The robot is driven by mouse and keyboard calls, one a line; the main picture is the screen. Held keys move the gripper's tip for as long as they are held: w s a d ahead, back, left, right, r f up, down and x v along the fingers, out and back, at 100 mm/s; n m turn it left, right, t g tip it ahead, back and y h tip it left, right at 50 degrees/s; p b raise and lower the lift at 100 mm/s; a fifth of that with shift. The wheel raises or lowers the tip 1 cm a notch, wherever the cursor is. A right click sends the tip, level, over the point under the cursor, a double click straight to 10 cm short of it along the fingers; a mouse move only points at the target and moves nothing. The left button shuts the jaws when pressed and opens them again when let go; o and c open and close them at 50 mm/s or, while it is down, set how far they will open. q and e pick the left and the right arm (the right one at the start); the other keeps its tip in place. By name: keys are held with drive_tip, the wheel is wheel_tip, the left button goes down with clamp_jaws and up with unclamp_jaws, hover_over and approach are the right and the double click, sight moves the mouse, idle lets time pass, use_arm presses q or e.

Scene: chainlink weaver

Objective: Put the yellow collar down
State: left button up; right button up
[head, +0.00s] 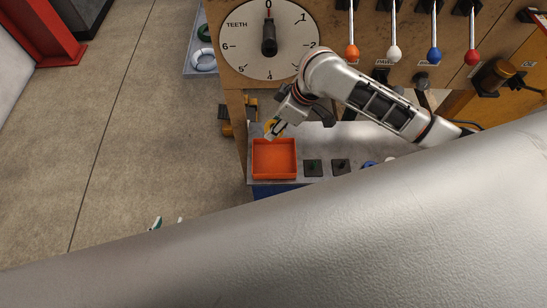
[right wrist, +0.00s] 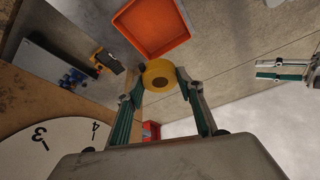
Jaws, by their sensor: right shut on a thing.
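The yellow collar (head: 271,126) is pinched between the fingertips of my right gripper (head: 275,129), just past the far edge of the orange tray (head: 274,158) in the head view. In the right wrist view the collar (right wrist: 159,76) is a thick ring with a dark hole, held between both green-padded fingers. The tray (right wrist: 155,25) shows beyond it there and looks empty. The collar appears raised, apart from the tray. My left gripper (head: 167,222) shows only its fingertips, spread apart and empty, above the floor. It also shows in the right wrist view (right wrist: 272,69).
Dark square pieces (head: 313,167) and a blue part (head: 369,164) sit on the metal shelf right of the tray. A TEETH dial (head: 245,40) and coloured levers (head: 352,52) stand behind. A grey bin (head: 190,68) holds a white ring (head: 203,60).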

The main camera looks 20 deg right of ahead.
sight(272, 160)
wheel_tip(272, 160, down, 18)
drive_tip(key=shift+f, duration=0.15)
idle(0.3)
drive_tip(key=o, duration=1.3)
drive_tip(key=shift+f, duration=0.15)
drive_tip(key=v, duration=1.2)
drive_tip(key=s+f+m+t, duration=0.1)
drive_tip(key=f+t, duration=0.1)
drive_tip(key=s+a+f+m+t, duration=0.1)
drive_tip(key=s+f+m, duration=0.1)
drive_tip(key=s+a+f+m+t, duration=0.1)
drive_tip(key=s+m+t, duration=0.1)
drive_tip(key=shift+f+t+y, duration=0.3)
drive_tip(key=shift+f+y, duration=0.1)
drive_tip(key=s+d, duration=0.2)
drive_tip(key=s+d+f+t+h, duration=0.1)
drive_tip(key=s+d, duration=0.1)
drive_tip(key=s+d+m+t+h, duration=0.1)
drive_tip(key=s+d, duration=0.1)
drive_tip(key=shift+s+f, duration=0.25)
drive_tip(key=shift+f, duration=0.15)
